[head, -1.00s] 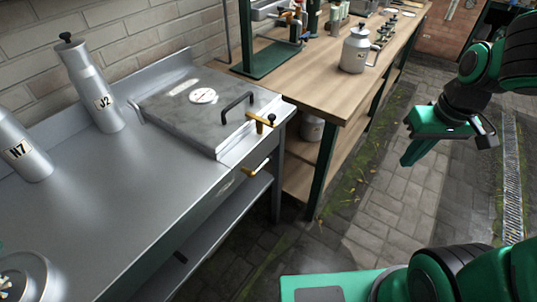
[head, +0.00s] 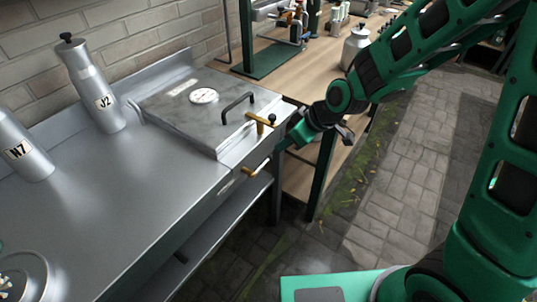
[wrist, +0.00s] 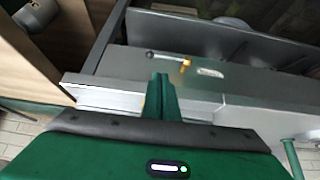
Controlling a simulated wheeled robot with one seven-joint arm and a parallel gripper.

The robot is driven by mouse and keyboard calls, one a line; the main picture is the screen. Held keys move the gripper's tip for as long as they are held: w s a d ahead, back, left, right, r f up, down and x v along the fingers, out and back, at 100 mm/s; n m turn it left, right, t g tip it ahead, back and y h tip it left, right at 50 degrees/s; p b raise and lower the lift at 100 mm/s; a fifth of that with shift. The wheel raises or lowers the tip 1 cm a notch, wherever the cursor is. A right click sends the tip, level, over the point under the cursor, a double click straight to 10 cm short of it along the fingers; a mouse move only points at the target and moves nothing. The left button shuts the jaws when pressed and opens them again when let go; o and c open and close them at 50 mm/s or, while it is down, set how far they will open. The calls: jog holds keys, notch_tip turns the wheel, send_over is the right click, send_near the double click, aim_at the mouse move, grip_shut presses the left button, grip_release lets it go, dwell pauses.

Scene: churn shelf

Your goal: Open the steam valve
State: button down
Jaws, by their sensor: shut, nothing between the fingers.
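A brass valve lever (head: 258,167) sits on the front face of the steel bench, beside a small label plate. In the wrist view the lever (wrist: 184,66) lies beyond my fingertips, with its handle lying along the panel. A brass fitting with a black knob (head: 262,121) stands at the front edge of the closed steel lid (head: 190,118). My gripper (head: 285,144) is at the bench's right front corner, to the right of both brass parts. Its green fingers (wrist: 160,95) are shut together, with nothing between them, and look apart from the lever.
The lid has a black handle (head: 237,108) and a round gauge (head: 204,96). Canisters J2 (head: 101,98) and N7 (head: 20,150) stand at the left. A wooden bench (head: 305,75) with a metal jug is behind my arm. The paved floor in front is clear.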

jog(key=shift+f, duration=0.1)
jog(key=x, duration=0.9)
jog(key=shift+a+f, duration=0.2)
jog(key=shift+f, duration=0.15)
jog(key=shift+w, duration=0.15)
